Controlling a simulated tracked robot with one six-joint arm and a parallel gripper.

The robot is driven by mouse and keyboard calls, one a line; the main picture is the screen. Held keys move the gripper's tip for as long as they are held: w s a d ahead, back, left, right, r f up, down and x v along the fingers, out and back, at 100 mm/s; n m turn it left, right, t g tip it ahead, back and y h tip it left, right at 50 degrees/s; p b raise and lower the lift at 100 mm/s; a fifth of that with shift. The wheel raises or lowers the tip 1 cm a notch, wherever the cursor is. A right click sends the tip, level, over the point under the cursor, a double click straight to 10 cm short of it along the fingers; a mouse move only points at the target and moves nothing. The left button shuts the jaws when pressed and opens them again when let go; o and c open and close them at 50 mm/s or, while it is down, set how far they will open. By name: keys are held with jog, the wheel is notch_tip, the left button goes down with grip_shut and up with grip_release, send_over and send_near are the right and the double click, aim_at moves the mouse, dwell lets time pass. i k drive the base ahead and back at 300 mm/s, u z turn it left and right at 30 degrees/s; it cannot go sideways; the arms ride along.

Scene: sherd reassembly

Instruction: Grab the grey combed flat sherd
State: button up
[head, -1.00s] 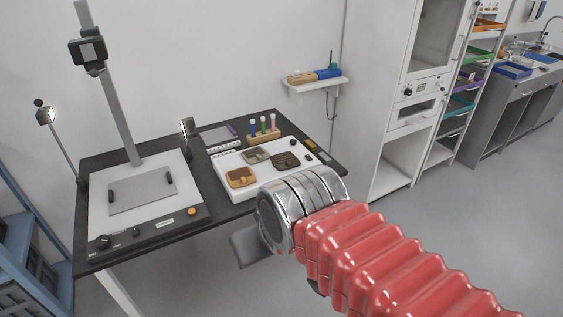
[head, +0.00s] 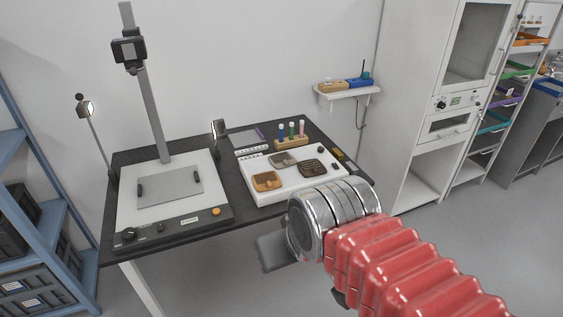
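Several sherds lie on a white board (head: 252,188) on the dark table. A grey-beige sherd (head: 283,160) sits at the middle back; a dark brown, ridged sherd (head: 313,168) is to its right; an orange-tan sherd (head: 266,181) is front left. At this size I cannot tell for sure which bears grey combing. My gripper (head: 275,252) shows only as a grey part below the silver wrist, in front of the table's front edge and apart from the sherds. Its fingertips are unclear, so I cannot tell whether it is open.
A copy stand with a grey plate (head: 170,189) fills the table's left side. A wooden rack of coloured tubes (head: 291,143) stands behind the sherds. Blue shelving (head: 40,230) is at left, a white cabinet (head: 440,100) at right. Floor on the right is clear.

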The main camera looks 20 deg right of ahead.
aim_at(282, 160)
jog(key=u, duration=4.05)
jog(key=k, duration=1.05)
